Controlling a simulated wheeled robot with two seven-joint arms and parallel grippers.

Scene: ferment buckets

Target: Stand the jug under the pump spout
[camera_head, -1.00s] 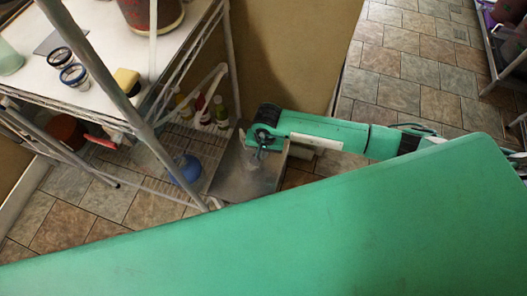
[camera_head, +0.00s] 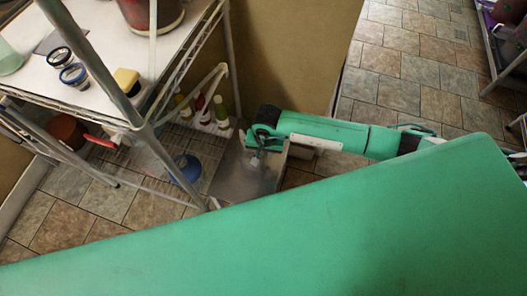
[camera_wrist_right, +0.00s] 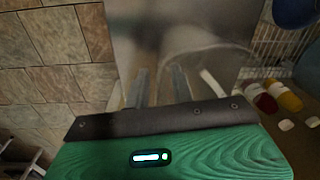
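A clear, see-through jug (camera_head: 266,172) stands in or just above a grey metal tray (camera_head: 236,183) on the floor beside the rack; its outline is faint. My right gripper (camera_head: 262,148) points down at the jug's upper part. In the right wrist view, the two fingers (camera_wrist_right: 160,88) are a little apart, with the blurred, see-through jug (camera_wrist_right: 205,55) just beyond them. I cannot tell whether they press on it. A blue rounded vessel (camera_head: 186,169) sits left of the tray; no pump spout can be made out. My left gripper is out of view.
A metal rack (camera_head: 150,128) with a white top stands at the left. Several bottles (camera_head: 203,110) with red, yellow and green stand on its lower shelf behind the tray. A brown panel (camera_head: 290,55) rises behind. Tiled floor (camera_head: 405,65) is clear at the upper right.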

